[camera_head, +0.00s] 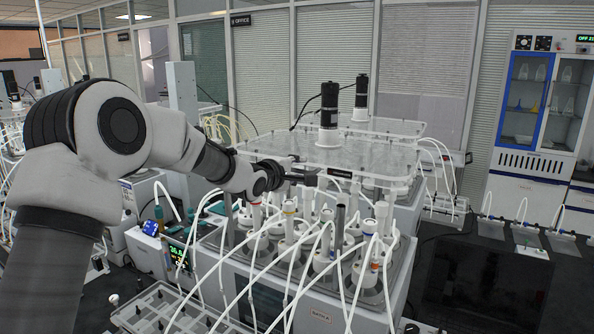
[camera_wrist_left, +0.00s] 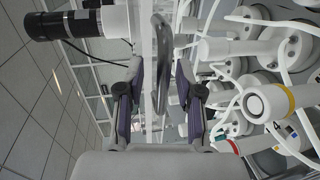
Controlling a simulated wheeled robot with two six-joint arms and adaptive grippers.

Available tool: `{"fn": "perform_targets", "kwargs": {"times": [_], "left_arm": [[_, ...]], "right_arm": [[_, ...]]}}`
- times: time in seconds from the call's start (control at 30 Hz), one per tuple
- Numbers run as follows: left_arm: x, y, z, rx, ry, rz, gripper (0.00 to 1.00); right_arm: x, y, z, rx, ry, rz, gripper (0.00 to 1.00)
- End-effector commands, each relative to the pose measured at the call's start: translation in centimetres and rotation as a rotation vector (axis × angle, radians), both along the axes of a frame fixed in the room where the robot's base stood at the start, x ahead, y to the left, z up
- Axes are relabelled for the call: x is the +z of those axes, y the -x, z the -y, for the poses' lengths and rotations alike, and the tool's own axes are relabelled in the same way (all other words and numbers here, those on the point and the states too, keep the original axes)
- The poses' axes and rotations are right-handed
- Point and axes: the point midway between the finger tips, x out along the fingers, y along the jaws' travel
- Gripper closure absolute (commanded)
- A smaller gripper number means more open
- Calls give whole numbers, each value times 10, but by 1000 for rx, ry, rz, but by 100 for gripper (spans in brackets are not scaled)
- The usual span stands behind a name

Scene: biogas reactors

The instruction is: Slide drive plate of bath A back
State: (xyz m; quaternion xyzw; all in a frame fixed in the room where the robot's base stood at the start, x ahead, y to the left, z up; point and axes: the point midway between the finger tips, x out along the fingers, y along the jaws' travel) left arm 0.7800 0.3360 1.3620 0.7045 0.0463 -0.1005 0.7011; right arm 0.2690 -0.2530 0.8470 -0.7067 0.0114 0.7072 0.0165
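Bath A (camera_head: 270,285) is the front grey water bath, holding several bottles with white caps and tubes. Its clear drive plate (camera_head: 375,158) lies flat above the bottles, with a black and white motor (camera_head: 328,118) standing on it. The motor also shows in the left wrist view (camera_wrist_left: 68,25). My left gripper (camera_head: 304,176) is at the plate's front edge. In the left wrist view its two fingers (camera_wrist_left: 157,88) are apart, with a grey curved handle (camera_wrist_left: 162,62) between them. Gaps show beside the handle, so it does not look clamped. My right gripper is out of view.
Another clear plate with a motor (camera_head: 361,98) stands behind. White tubes (camera_head: 290,255) loop in front of bath A. A dark bench with small stations (camera_head: 530,240) is at right.

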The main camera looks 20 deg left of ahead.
Motion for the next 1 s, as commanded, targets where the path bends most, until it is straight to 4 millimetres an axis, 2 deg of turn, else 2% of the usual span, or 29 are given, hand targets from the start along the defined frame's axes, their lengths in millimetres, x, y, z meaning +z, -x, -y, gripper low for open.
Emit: {"fn": "perform_targets", "kwargs": {"times": [0.23,0.33,0.47,0.7,0.83,1.0], "left_arm": [[-1,1,0,0,0,-3,63],[1,9,-1,0,1,-2,63],[7,34,-3,0,3,-1,63],[20,94,-7,0,4,0,63],[24,112,-9,0,2,0,63],[24,118,-9,0,1,-2,63]], "right_arm": [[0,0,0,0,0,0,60],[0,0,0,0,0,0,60],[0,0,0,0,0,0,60],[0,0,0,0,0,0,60],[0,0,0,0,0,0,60],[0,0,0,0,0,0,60]]}}
